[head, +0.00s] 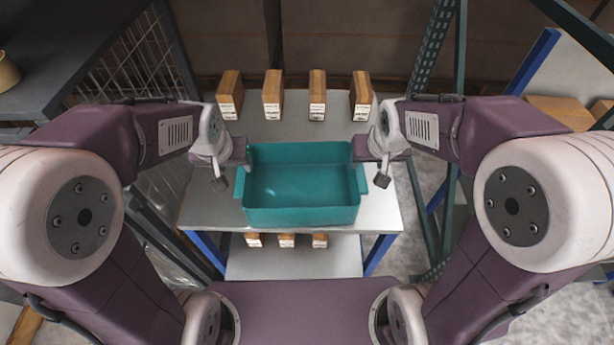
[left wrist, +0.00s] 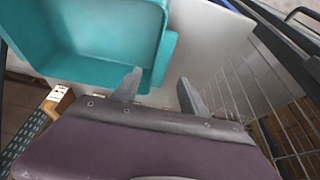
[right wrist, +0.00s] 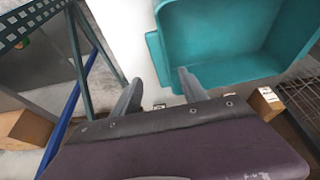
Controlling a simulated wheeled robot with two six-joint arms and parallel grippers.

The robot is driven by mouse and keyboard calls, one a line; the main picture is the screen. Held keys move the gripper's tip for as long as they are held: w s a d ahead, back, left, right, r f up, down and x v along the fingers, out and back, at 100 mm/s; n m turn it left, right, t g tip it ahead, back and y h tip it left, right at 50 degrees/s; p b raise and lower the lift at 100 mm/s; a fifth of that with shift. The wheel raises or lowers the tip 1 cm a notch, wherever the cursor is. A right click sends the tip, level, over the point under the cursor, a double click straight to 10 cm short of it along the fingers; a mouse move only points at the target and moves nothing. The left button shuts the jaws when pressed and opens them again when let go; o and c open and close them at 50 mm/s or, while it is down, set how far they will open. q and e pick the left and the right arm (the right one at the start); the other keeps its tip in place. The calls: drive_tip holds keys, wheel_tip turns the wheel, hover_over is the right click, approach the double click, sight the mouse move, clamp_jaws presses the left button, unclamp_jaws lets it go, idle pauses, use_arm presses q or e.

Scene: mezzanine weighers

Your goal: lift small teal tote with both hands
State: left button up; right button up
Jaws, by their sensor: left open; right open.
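The small teal tote (head: 302,215) stands upright and empty on the light grey shelf top, with a lip at its left and right ends. My left gripper (head: 234,166) is at the tote's left end; in the left wrist view its open fingers (left wrist: 158,92) point toward the tote's side (left wrist: 100,60), one finger close to the lip. My right gripper (head: 370,165) is at the tote's right end; in the right wrist view its open fingers (right wrist: 158,92) are by the tote's end (right wrist: 225,45), one finger overlapping the wall in view. I cannot tell whether either touches.
Several wooden blocks (head: 272,95) with white labels stand in a row behind the tote. More blocks (head: 287,240) sit on a lower shelf. A wire mesh panel (head: 135,60) is at left, a green perforated upright (head: 428,55) at right.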

sight(241, 174)
use_arm(q)
drive_tip(key=shift+s+r, duration=0.1)
drive_tip(key=shift+s, duration=0.15)
use_arm(e)
drive_tip(key=shift+s+r, duration=0.15)
drive_tip(key=shift+s, duration=0.1)
use_arm(q)
drive_tip(key=x, duration=0.9)
drive_tip(key=shift+w+a+f, duration=0.1)
drive_tip(key=shift+w+f, duration=0.15)
drive_tip(key=shift+w, duration=0.1)
use_arm(e)
drive_tip(key=x, duration=0.9)
drive_tip(key=shift+w+a+f, duration=0.1)
drive_tip(key=shift+w+f, duration=0.15)
drive_tip(key=shift+w, duration=0.15)
use_arm(q)
drive_tip(key=shift+c, duration=0.3)
use_arm(e)
drive_tip(key=shift+c, duration=0.3)
use_arm(q)
clamp_jaws()
use_arm(e)
clamp_jaws()
use_arm(q)
drive_tip(key=shift+r, duration=0.1)
use_arm(e)
drive_tip(key=shift+r, duration=0.1)
